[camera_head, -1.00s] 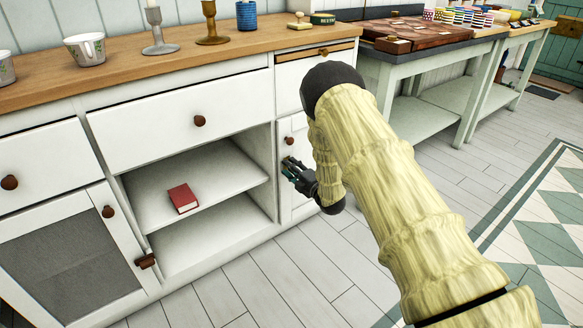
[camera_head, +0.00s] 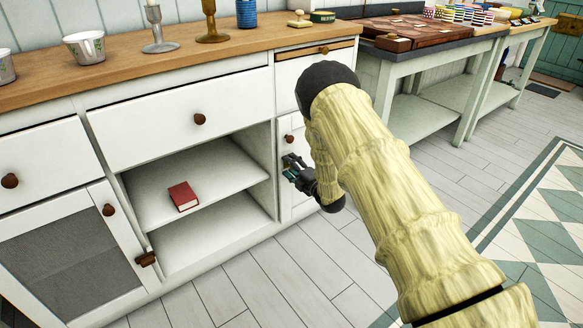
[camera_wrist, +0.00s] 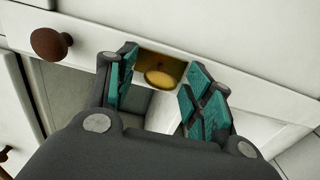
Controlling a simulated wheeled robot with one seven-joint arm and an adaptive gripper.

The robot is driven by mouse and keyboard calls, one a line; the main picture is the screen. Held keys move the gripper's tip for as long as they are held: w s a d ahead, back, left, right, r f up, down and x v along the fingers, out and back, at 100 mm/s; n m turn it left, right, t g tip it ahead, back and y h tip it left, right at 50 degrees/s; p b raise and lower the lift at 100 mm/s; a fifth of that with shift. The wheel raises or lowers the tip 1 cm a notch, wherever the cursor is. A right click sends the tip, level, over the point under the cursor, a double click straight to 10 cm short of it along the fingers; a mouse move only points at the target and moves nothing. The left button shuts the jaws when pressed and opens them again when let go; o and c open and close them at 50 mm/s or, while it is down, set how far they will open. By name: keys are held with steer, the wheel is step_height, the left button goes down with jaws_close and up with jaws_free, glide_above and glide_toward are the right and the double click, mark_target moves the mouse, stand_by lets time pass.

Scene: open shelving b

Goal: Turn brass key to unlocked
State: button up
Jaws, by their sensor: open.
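The brass key (camera_wrist: 160,79) shows in the wrist view as a rounded gold bow in front of a brass plate (camera_wrist: 160,62) on the white cabinet front. My gripper (camera_wrist: 158,85) is open, with one teal-padded finger on each side of the key in the picture. I cannot tell whether either finger touches it. In the head view my gripper (camera_head: 292,168) is at the narrow white door (camera_head: 300,205) right of the open shelf. The key is hidden there behind my gripper.
A brown knob (camera_wrist: 50,44) sits left of my fingers. The open shelf left of the door holds a red book (camera_head: 183,196). A wooden countertop (camera_head: 120,75) with cups and candlesticks runs above. The plank floor in front is clear.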

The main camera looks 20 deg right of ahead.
steer(key=v, duration=1.2)
stand_by(0.3)
steer(key=s+a+f+m+g+h, duration=0.2)
steer(key=s+f+m+g+h, duration=0.45)
steer(key=s+f+m, duration=1)
steer(key=s+a+f+m+g, duration=0.2)
steer(key=s+g, duration=0.2)
steer(key=s, duration=0.8)
steer(key=s+a+f+m+g, duration=0.2)
steer(key=s+g, duration=0.1)
steer(key=s, duration=1)
steer(key=s+a+f+m+g, duration=0.2)
steer(key=s+g, duration=0.2)
steer(key=s, duration=0.8)
step_height(320, 180, up, 36)
steer(key=p, duration=3.6)
steer(key=shift+w+p, duration=0.3)
steer(key=shift+w, duration=0.1)
